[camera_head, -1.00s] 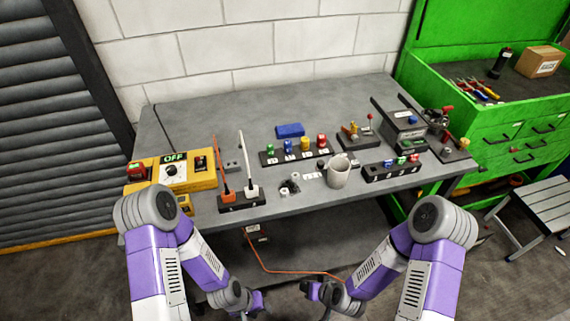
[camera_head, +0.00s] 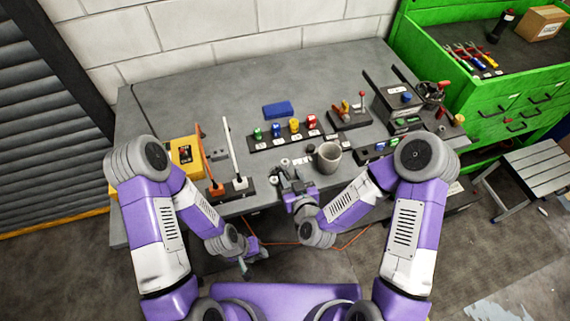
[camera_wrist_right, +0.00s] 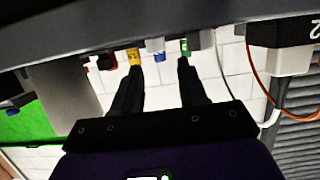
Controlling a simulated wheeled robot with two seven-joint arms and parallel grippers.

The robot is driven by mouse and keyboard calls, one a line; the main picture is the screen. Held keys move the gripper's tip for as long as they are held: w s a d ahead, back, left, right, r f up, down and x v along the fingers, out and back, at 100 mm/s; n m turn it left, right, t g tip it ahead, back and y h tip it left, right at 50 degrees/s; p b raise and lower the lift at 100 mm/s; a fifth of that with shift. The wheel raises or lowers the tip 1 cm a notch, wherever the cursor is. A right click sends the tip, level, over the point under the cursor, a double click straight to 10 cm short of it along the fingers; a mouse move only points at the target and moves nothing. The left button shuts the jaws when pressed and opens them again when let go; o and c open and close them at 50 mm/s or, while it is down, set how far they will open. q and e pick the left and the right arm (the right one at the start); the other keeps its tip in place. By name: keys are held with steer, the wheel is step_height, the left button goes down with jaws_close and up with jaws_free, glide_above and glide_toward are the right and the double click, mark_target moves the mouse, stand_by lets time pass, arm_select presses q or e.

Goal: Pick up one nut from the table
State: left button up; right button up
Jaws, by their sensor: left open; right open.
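Small grey and dark pieces that look like the nuts (camera_head: 285,163) lie near the table's front edge, left of the grey mug (camera_head: 328,157). They are too small to tell apart clearly. My right gripper (camera_head: 288,183) is at the front edge right by these pieces, and partly covers them. In the right wrist view its two dark fingers (camera_wrist_right: 160,70) are spread with nothing between them, and the picture is upside down. My left gripper (camera_head: 250,262) is open and hangs low in front of the table, away from the pieces.
The table (camera_head: 180,110) holds a row of coloured parts (camera_head: 290,132), a blue block (camera_head: 278,110), a yellow control box (camera_head: 186,156) and a stand with upright rods (camera_head: 230,188). A green tool cabinet (camera_head: 480,110) stands right. The table's back left is clear.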

mark_target(285, 160)
steer(key=shift+w+f, duration=0.2)
steer(key=shift+w, duration=0.2)
steer(key=x, duration=0.5)
steer(key=shift+d, duration=0.15)
steer(key=shift+s, duration=0.1)
jaws_close()
steer(key=shift+r, duration=0.2)
step_height(285, 160, up, 10)
steer(key=p, duration=0.2)
steer(key=shift+f, duration=0.15)
